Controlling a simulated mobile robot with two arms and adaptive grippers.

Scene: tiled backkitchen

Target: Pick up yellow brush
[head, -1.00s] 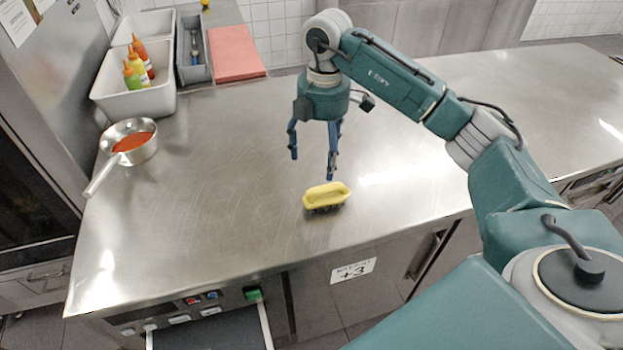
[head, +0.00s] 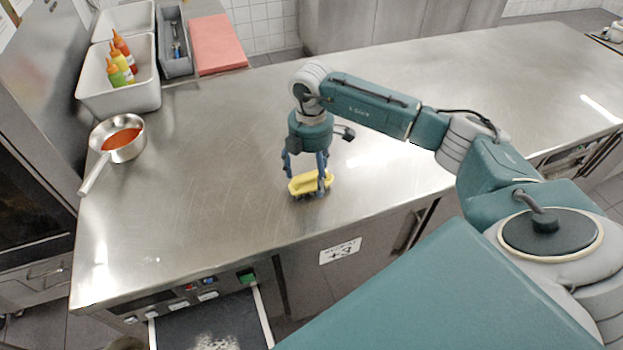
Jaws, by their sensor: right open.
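The yellow brush (head: 309,183) lies bristles down on the steel counter near its front edge, in the middle of the head view. My right gripper (head: 305,182) points down over it. Its jaws are open, with one blue finger at the brush's left end and the other in front of its right part. I cannot tell whether the fingers touch the brush. My left gripper is out of view.
A pan with red sauce (head: 122,139) stands at the counter's left edge. Behind it are a white bin (head: 133,98) with sauce bottles, a grey container (head: 175,66) and a red board (head: 219,46). The steel counter (head: 215,160) around the brush is clear.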

